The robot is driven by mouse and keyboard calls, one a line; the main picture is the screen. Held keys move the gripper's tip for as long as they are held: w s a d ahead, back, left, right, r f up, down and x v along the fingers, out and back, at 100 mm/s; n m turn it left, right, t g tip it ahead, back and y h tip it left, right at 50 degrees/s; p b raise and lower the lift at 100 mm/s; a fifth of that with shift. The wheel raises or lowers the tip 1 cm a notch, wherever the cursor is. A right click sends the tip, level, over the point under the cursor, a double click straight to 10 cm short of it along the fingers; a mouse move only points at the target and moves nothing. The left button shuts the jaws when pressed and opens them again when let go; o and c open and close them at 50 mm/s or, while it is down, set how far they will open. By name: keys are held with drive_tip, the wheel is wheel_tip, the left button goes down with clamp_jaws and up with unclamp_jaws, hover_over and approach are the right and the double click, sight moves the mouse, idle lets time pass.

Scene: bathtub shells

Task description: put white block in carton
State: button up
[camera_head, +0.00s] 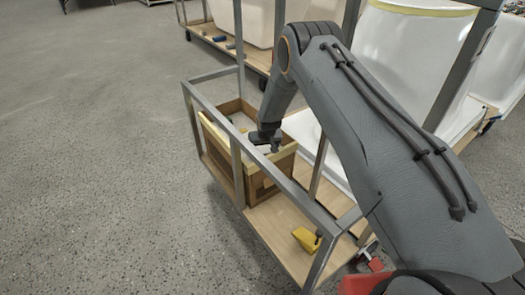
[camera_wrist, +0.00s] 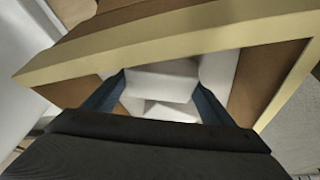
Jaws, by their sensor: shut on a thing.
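The carton (camera_head: 252,187) is a brown open box with a pale yellow rim, standing on the wooden base of a metal-framed cart. My gripper (camera_head: 272,143) is over the carton's opening, near its right end. In the wrist view, the carton's rim (camera_wrist: 165,42) crosses above and around the blue fingers. My gripper is shut on the white block (camera_wrist: 160,84), which shows between the fingers against the carton's opening. In the head view, the block is hard to tell from my gripper and the white inside the carton. Whether the block touches anything below is hidden.
The cart's grey metal rails (camera_head: 237,165) run close around the carton. A yellow object (camera_head: 306,238) lies on the cart's wooden base (camera_head: 275,228) at the near end. Large white tub shells (camera_head: 405,60) on wooden dollies stand behind. The floor at left is clear.

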drive_tip(key=o, duration=1)
drive_tip(key=shift+f, duration=0.1)
